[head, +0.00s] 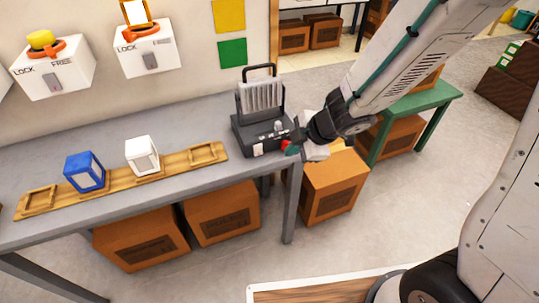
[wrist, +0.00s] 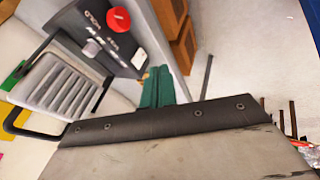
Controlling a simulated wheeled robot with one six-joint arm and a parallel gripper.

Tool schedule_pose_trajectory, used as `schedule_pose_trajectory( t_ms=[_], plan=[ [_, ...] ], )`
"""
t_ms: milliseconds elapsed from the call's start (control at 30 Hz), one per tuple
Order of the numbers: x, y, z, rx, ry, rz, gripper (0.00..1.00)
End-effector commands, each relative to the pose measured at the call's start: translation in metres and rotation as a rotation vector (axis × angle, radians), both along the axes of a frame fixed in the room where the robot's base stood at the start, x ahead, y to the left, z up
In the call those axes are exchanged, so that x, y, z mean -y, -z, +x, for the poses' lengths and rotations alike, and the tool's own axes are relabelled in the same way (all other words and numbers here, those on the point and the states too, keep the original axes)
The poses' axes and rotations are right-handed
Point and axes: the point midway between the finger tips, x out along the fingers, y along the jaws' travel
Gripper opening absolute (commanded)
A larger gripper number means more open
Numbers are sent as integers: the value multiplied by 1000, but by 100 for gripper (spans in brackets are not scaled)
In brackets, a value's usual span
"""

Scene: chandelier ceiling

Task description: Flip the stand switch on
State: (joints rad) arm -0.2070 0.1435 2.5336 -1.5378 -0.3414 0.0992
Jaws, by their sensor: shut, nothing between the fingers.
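The stand (head: 262,137) is a dark grey box with an upright ribbed light panel and a handle, at the right end of the grey table. In the wrist view the stand (wrist: 82,22) shows tilted at the upper left. Its front carries a red button (wrist: 118,20), a small silver switch knob (wrist: 92,47) and white lettering. The switch's exact position is hard to read. My gripper (head: 302,148) is shut and empty, close to the stand's right front corner beside the red button. Whether it touches the stand is unclear.
A wooden tray (head: 122,186) with a blue lantern block (head: 84,171) and a white one (head: 142,155) lies left on the grey table (head: 205,118). Cardboard boxes (head: 222,212) sit below; a green table (head: 420,101) stands right.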

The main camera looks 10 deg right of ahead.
Motion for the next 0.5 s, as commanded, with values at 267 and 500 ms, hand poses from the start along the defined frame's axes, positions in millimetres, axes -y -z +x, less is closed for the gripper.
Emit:
schedule_pose_trajectory(
  t_ms=[267, 500],
  plan=[
    [-8, -4, -5, -11, -35, 50, 0],
    [-10, -3, -5, -11, -35, 50, 0]
  ],
)
